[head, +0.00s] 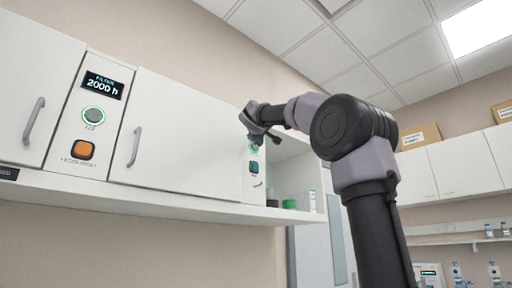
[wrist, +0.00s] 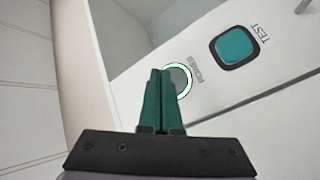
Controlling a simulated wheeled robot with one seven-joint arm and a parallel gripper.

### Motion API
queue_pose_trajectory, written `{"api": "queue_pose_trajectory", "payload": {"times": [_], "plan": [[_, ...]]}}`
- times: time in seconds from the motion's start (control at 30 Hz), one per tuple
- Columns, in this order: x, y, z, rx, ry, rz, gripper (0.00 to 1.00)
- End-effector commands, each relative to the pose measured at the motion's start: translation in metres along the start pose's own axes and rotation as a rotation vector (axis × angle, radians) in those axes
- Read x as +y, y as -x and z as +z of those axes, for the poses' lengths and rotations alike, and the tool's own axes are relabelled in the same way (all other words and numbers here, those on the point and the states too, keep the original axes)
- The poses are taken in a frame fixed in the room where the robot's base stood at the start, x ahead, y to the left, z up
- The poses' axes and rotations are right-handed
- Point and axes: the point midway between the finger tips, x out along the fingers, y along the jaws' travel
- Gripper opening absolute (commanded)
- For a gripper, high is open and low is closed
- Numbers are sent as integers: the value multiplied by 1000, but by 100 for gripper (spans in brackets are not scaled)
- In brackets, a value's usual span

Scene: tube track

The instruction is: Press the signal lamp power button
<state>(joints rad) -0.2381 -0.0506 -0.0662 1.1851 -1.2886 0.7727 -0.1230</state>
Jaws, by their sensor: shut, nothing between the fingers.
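The power button is a round grey button with a lit green-white ring and the label POWER beside it. In the wrist view the power button (wrist: 180,80) is partly hidden behind my fingertips. In the head view the power button (head: 254,147) shows small on a narrow white panel, partly covered by my gripper. My gripper (wrist: 160,73) is shut and empty, its dark green fingers pointing at the button. I cannot tell whether the tips touch it. My gripper also shows in the head view (head: 252,138), in front of the panel.
A teal TEST button (wrist: 236,46) lies close to the power button on the same panel. Farther left are a FILTER display (head: 103,85), another round ringed button (head: 94,115) and an orange button (head: 83,150). An open shelf bay with a green item (head: 289,204) is right of the panel.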

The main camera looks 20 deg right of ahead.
Motion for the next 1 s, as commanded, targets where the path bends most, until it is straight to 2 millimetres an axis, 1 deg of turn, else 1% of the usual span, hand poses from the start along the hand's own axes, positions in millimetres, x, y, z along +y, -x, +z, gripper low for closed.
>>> {"api": "queue_pose_trajectory", "payload": {"times": [1.0], "plan": [[-5,-7,-5,0,0,0,0]]}}
